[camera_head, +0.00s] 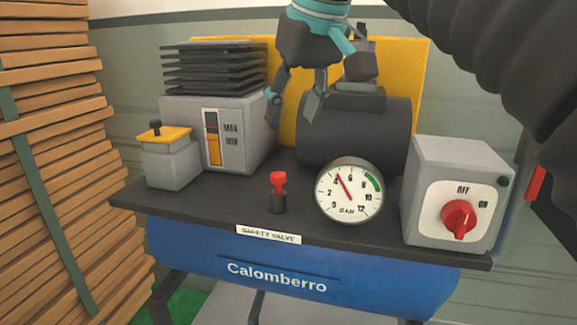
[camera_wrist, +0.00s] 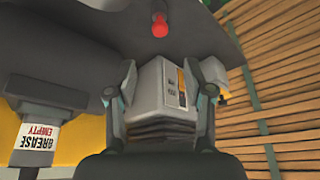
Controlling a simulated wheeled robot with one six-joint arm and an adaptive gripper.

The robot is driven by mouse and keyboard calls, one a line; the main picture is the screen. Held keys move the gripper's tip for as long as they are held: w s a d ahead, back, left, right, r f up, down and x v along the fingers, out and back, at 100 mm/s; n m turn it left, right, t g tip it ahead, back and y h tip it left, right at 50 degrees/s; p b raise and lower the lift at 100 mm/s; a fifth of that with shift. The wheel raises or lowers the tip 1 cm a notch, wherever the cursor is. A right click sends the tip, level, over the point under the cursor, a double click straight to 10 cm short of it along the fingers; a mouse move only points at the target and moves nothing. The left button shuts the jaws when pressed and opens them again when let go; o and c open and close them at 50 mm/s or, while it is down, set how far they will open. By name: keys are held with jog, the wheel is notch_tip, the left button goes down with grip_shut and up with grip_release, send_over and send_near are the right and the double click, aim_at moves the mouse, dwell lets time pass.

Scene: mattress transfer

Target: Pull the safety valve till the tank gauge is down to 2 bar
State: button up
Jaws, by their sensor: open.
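The safety valve (camera_head: 278,190) is a small red-topped knob on a dark stem, upright on the compressor's black top plate behind a "SAFETY VALVE" label (camera_head: 268,235). Its red top also shows in the wrist view (camera_wrist: 160,26), beyond my fingertips. The tank gauge (camera_head: 349,190) is a round white dial to the right of the valve. Its red needle points up-left, close to the 4 mark. My gripper (camera_head: 294,108) hangs above and apart from the valve. Its two fingers (camera_wrist: 160,85) are spread with nothing between them.
A grey box with MAX/MIN window (camera_head: 213,140) and a yellow-lidded box (camera_head: 172,160) stand left. A dark motor cylinder (camera_head: 350,135) is behind the gauge. A switch box with red knob (camera_head: 458,218) is right. Stacked planks (camera_head: 45,170) stand at the left.

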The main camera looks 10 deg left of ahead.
aim_at(279, 174)
jog(key=b+x, duration=0.1)
jog(key=x, duration=1.1)
grip_shut()
